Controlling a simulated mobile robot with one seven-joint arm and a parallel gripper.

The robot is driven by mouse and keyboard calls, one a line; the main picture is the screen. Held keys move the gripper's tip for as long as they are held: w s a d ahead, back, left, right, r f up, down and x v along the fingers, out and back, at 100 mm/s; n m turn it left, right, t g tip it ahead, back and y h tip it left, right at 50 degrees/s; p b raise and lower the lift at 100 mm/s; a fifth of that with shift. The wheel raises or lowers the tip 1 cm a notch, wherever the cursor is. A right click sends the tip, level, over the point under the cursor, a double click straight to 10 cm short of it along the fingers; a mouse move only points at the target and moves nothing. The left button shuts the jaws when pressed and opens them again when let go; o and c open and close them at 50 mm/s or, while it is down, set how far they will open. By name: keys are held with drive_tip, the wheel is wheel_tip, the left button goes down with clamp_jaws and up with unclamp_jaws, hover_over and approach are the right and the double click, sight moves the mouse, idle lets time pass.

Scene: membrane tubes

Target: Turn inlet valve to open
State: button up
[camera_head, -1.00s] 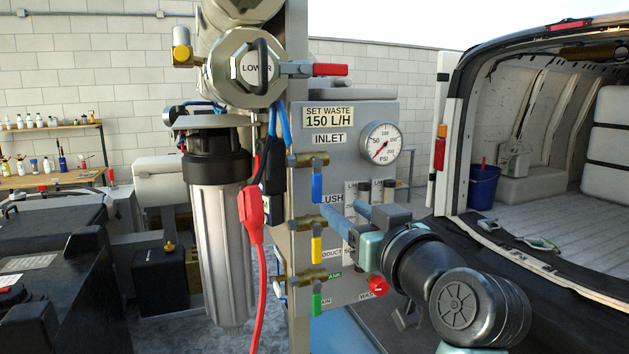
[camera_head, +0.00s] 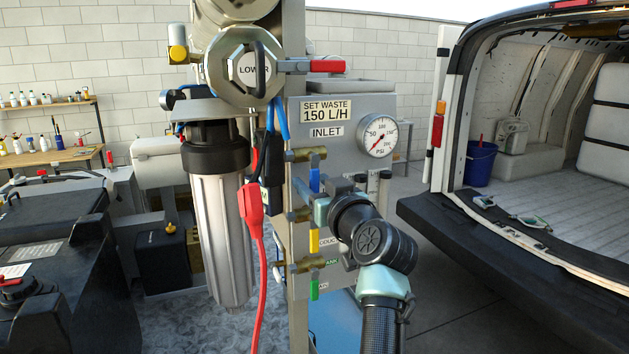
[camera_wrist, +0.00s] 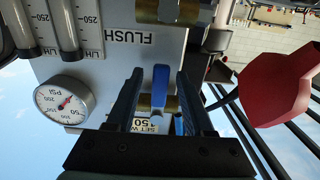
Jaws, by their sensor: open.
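The inlet valve has a blue lever (camera_head: 314,181) on a brass body (camera_head: 306,155), below the INLET label (camera_head: 327,132). The lever hangs straight down along the pipe panel's left side. My gripper (camera_head: 318,188) is at the lever, with its arm reaching in from the lower right. In the wrist view my gripper (camera_wrist: 158,76) is open, with one black finger on each side of the blue lever (camera_wrist: 161,90). Gaps show between the lever and both fingers. My gripper and wrist hide parts of the panel below the lever in the head view.
A yellow lever (camera_head: 314,241) and a green lever (camera_head: 314,290) hang below. A red clamp (camera_head: 251,202) with a cable hangs left of the valves, beside the grey filter housing (camera_head: 222,240). A pressure gauge (camera_head: 378,137) is at right. The open van (camera_head: 540,150) stands farther right.

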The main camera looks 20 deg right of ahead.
clamp_jaws()
idle(1.4)
